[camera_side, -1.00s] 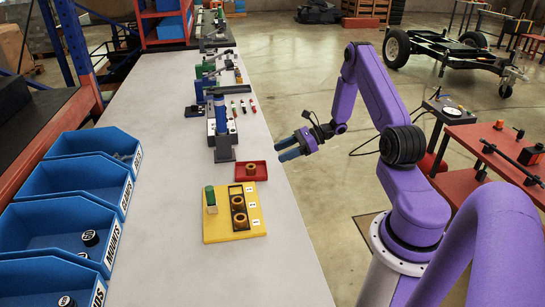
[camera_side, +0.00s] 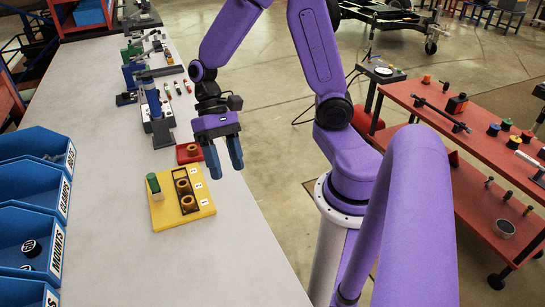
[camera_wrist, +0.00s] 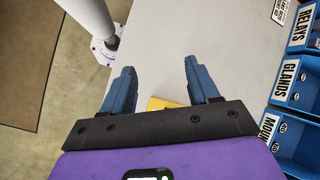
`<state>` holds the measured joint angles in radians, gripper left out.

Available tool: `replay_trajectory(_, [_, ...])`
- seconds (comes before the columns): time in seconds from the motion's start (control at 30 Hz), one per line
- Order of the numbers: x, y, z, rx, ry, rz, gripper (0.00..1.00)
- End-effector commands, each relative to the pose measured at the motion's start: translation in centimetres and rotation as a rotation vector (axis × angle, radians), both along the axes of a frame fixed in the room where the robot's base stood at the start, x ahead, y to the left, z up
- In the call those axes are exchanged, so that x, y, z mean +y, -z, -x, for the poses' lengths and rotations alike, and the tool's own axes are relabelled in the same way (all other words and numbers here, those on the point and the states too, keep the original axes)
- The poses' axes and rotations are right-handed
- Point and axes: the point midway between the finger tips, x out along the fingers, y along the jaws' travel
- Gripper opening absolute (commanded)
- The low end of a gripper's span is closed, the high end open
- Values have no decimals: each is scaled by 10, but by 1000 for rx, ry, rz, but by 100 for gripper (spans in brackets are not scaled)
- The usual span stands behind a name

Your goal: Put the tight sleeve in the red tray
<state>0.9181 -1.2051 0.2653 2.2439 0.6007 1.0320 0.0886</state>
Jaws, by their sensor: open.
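A yellow board (camera_side: 203,209) lies on the bench with a dark slotted strip. Two brass-coloured ring sleeves, an upper one (camera_side: 182,185) and a lower one (camera_side: 187,203), sit in the strip; I cannot tell which is tight. A green cylinder (camera_side: 153,183) stands at the board's left. The red tray (camera_side: 182,158) lies just behind the board, partly hidden by my gripper. My gripper (camera_side: 225,171) is open and empty, pointing down above the right side of the tray and board. In the wrist view, a yellow edge of the board (camera_wrist: 157,103) shows between the fingers (camera_wrist: 159,64).
Blue bins (camera_side: 30,240) line the bench's left side. A blue and grey fixture (camera_side: 155,110) and small coloured parts stand behind the tray. The bench front (camera_side: 215,270) is clear. A red cart (camera_side: 455,150) stands to the right.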

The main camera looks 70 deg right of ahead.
Motion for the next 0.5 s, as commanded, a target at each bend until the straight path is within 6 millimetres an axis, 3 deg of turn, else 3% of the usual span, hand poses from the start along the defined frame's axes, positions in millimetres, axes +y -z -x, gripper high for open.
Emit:
replay_trajectory(0.03, [6, -6, 16, -55, -127, 17, 60])
replay_trajectory(0.2, [10, -21, 60, -240, -533, 64, 60])
replay_trajectory(0.5, [4, -39, 103, -561, -1119, 71, 60])
